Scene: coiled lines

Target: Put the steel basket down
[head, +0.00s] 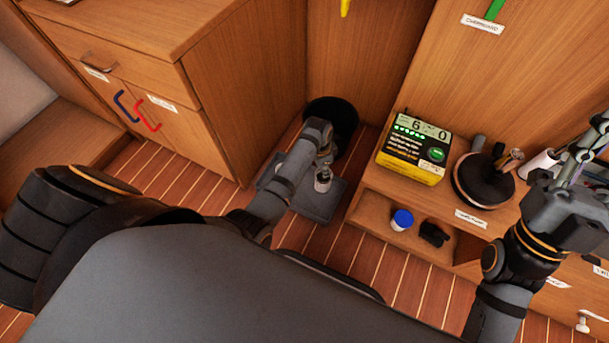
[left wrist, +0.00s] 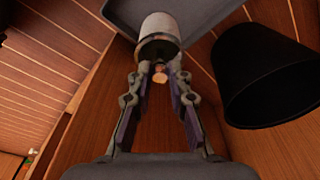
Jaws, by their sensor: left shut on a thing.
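The steel basket (head: 322,182) is a small grey metal cylinder over the dark grey tray (head: 318,208) on the floor. It also shows in the left wrist view (left wrist: 159,28), at my fingertips, with a small orange-brown round thing by its near end. My left gripper (head: 325,166) is shut on the basket; it also shows in the left wrist view (left wrist: 158,68). I cannot tell whether the basket touches the tray. My right gripper (head: 590,142) is at the right edge, over the counter; its finger opening is unclear.
A black bin (head: 338,116) stands just behind the tray, and shows at right in the wrist view (left wrist: 262,75). A wooden cabinet (head: 215,110) stands left. At right, a shelf holds a yellow-black box (head: 412,150), a dark round holder (head: 482,182) and a blue-capped jar (head: 402,220).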

